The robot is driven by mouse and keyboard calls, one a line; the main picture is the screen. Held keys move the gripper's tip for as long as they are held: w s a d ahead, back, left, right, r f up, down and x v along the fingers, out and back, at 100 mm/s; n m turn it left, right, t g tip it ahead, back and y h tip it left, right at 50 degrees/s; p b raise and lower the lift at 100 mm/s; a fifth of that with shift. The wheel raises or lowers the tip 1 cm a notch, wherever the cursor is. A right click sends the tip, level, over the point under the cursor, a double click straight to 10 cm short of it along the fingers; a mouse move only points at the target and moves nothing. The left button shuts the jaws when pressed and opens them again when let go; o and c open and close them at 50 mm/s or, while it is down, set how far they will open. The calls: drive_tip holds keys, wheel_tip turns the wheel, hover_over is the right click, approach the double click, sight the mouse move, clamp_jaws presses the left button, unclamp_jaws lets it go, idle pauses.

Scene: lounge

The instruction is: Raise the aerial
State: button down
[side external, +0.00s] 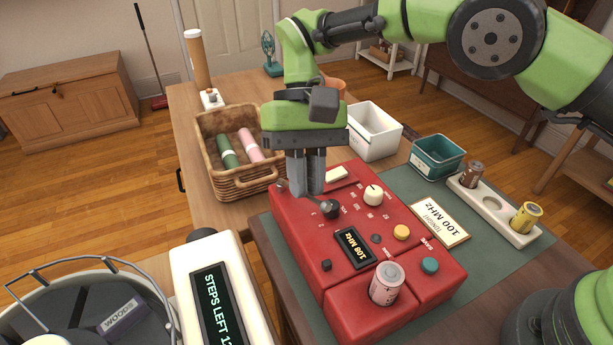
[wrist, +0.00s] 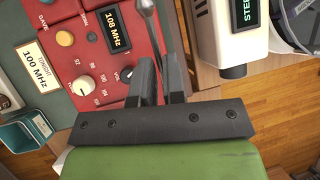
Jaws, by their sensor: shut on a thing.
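The red radio (side external: 305,245) lies on a dark green mat, its display (side external: 355,248) reading 108 MHz. It also shows in the wrist view (wrist: 85,20). The aerial (wrist: 149,18) is a thin grey metal rod with a rounded tip, running along the radio's edge in the wrist view. My gripper (side external: 308,190) is over the radio's far left part. In the wrist view my gripper (wrist: 163,62) is shut around the rod. The aerial's lower part is hidden by the fingers, and I cannot make it out in the side view. A dark volume knob (side external: 330,208) is close to the fingers.
A pale can-shaped cell (side external: 387,284) stands on the radio's near part. A card (side external: 440,222) reads 100 MHz. A white holder (side external: 490,208) carries brown and yellow cells. A wicker basket (side external: 212,165), white box (side external: 372,140) and teal box (side external: 437,160) stand behind. A white step counter (side external: 190,285) is front left.

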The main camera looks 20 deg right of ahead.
drive_tip(key=c, duration=1.2)
unclamp_jaws()
drive_tip(key=shift+s, duration=0.1)
